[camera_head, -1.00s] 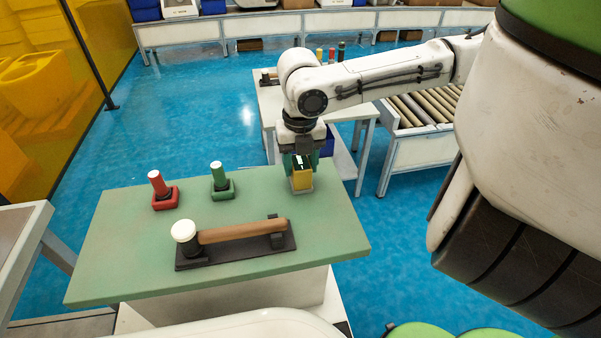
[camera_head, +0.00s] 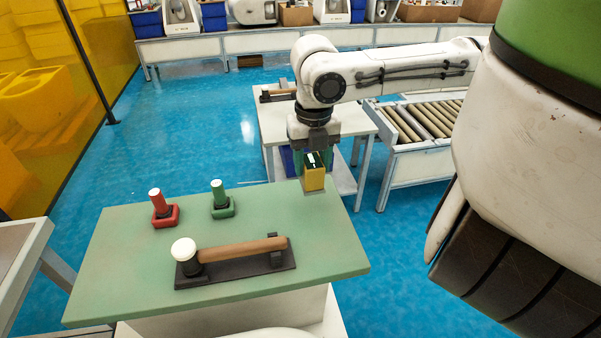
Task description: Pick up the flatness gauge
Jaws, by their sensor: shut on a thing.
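The flatness gauge appears to be the small yellow block with a dark face (camera_head: 314,179). My gripper (camera_head: 315,162) is shut on it, with green fingers on its sides. It hangs upright just above the far right corner of the green table (camera_head: 120,257). A pale flat base (camera_head: 315,193) lies on the table beneath it; the gap between them is small. The finger tips are partly hidden behind the block.
A red stamp-like tool (camera_head: 164,211) and a green one (camera_head: 222,202) stand in holders on the table. A mallet with a brown handle (camera_head: 243,250) lies on a dark tray in front. A white table (camera_head: 268,122) and a roller conveyor (camera_head: 425,120) stand behind.

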